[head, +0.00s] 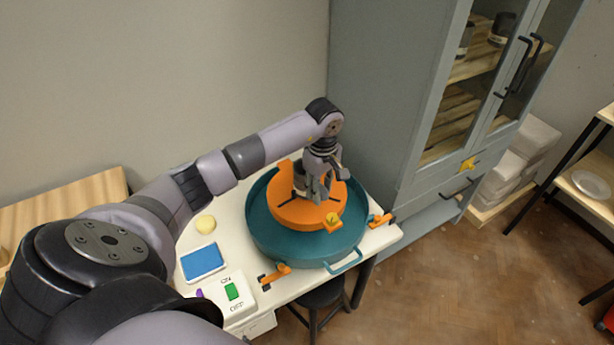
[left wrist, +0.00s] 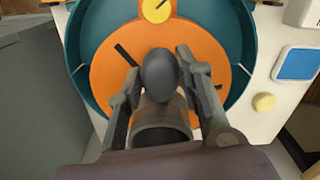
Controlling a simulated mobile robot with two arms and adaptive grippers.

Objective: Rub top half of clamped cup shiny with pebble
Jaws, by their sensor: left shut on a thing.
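My left gripper (head: 320,190) is over the orange wheel head (head: 290,213) in the head view. In the left wrist view its two fingers (left wrist: 157,76) are shut on a smooth dark grey pebble (left wrist: 160,72). The brown cup (left wrist: 164,112) stands on the wheel head, its dark open mouth facing the wrist camera. The pebble is close beside the cup's upper part; I cannot tell whether they touch. In the head view the gripper hides much of the cup. My right gripper is not in view.
A teal basin (head: 262,238) surrounds the wheel head, with a yellow knob (head: 332,218) at its front. On the white table are a yellow sponge (head: 205,223), a blue pad (head: 202,262) and a switch box (head: 233,296). A grey cabinet (head: 385,110) stands close at right.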

